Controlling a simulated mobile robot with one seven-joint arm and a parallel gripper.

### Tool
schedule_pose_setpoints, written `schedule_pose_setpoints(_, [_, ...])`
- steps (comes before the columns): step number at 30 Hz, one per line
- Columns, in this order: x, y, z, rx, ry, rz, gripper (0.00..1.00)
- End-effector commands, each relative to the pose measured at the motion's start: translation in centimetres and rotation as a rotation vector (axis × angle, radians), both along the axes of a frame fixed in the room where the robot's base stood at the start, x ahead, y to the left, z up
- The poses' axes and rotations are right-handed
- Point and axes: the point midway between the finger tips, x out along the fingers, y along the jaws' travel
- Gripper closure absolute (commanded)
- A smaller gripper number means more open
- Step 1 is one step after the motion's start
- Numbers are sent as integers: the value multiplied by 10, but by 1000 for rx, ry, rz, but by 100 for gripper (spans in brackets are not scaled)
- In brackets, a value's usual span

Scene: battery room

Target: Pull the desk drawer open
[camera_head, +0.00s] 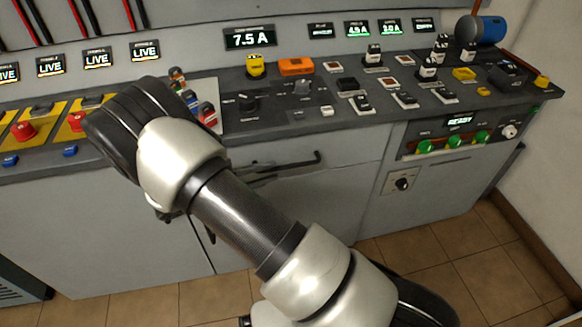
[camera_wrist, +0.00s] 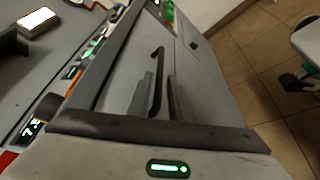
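The desk drawer (camera_head: 335,178) is a grey front panel under the dark console top, and it looks shut. Its black bar handle (camera_head: 300,163) shows to the right of my arm; the left part is partly covered. In the wrist view the handle (camera_wrist: 158,65) runs up the picture along the grey drawer front (camera_wrist: 215,95). My gripper (camera_wrist: 162,98) is open there, with one dark finger on each side of the handle's lower part. A gap shows between the handle and the right finger; contact with the left finger is unclear. In the head view my arm hides most of the gripper.
The console top (camera_head: 270,130) above the drawer carries several switches, knobs and buttons. A panel with green buttons (camera_head: 455,142) is right of the drawer.

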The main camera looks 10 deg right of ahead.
Motion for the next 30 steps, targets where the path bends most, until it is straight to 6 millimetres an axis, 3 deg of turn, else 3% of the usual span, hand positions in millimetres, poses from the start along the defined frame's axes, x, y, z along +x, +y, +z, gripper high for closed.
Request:
schedule_pose_setpoints(6, [15, -43, -11, -1, -1, -3, 82])
schedule_pose_setpoints(12, [23, -66, -16, 1, 0, -2, 82])
schedule_pose_setpoints(24, [26, -75, -17, 2, -1, 0, 82])
schedule_pose_setpoints(28, [26, -74, -17, 2, -1, 0, 100])
schedule_pose_setpoints(30, [26, -74, -17, 2, -1, 0, 100])
